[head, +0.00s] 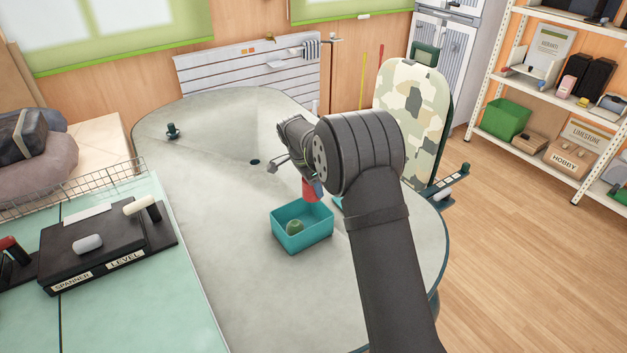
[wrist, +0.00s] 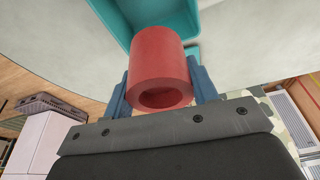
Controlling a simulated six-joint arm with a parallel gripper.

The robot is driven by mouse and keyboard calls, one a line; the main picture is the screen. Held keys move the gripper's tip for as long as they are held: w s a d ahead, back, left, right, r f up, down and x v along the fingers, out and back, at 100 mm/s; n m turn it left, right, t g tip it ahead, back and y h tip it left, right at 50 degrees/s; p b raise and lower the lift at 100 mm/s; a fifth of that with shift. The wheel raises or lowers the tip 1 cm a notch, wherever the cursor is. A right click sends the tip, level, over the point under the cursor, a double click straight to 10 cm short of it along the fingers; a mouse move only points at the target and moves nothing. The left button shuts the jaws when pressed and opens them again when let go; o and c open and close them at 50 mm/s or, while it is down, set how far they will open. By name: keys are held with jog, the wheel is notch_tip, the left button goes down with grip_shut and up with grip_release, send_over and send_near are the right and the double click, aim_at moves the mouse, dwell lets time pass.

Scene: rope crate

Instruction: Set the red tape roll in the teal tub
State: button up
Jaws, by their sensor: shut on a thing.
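The red tape roll (wrist: 160,58) is a thick red ring held between the blue fingers of my gripper (wrist: 162,85) in the wrist view. In the head view the roll (head: 308,190) shows as a small red patch, partly hidden by my arm, above the far right edge of the teal tub. The teal tub (head: 302,245) is an open rectangular box on the pale grey table. It holds a round green thing. In the wrist view part of the tub (wrist: 182,20) shows beyond the roll. My gripper (head: 312,188) is shut on the roll.
The grey table (head: 230,240) is mostly clear around the tub, with a dark hole (head: 255,162) behind it. A black labelled rack (head: 105,245) and a wire basket edge (head: 75,190) stand on the left.

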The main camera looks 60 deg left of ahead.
send_over(313, 215)
jog(key=s+d, duration=0.3)
jog(key=d, duration=0.1)
jog(key=s+x, duration=0.1)
jog(key=x, duration=0.3)
jog(key=s+x, duration=0.1)
jog(key=x, duration=0.3)
jog(key=s+f+x, duration=0.1)
jog(key=x, duration=0.3)
jog(key=shift+w+a+f, duration=0.1)
jog(key=shift+f, duration=0.1)
jog(key=shift+f, duration=0.45)
jog(key=o, duration=1.3)
notch_tip(313, 215, up, 16)
jog(key=shift+f, duration=0.1)
jog(key=shift+n, duration=0.5)
jog(key=w+d+f, duration=0.2)
jog(key=w+d, duration=0.5)
jog(key=w+d+f, duration=0.2)
jog(key=w+d, duration=0.6)
jog(key=w+d+f, duration=0.3)
jog(key=w+d, duration=0.4)
jog(key=d, duration=0.1)
jog(key=shift+w+d+f, duration=0.1)
jog(key=shift+w+d, duration=0.1)
jog(key=shift+w, duration=0.15)
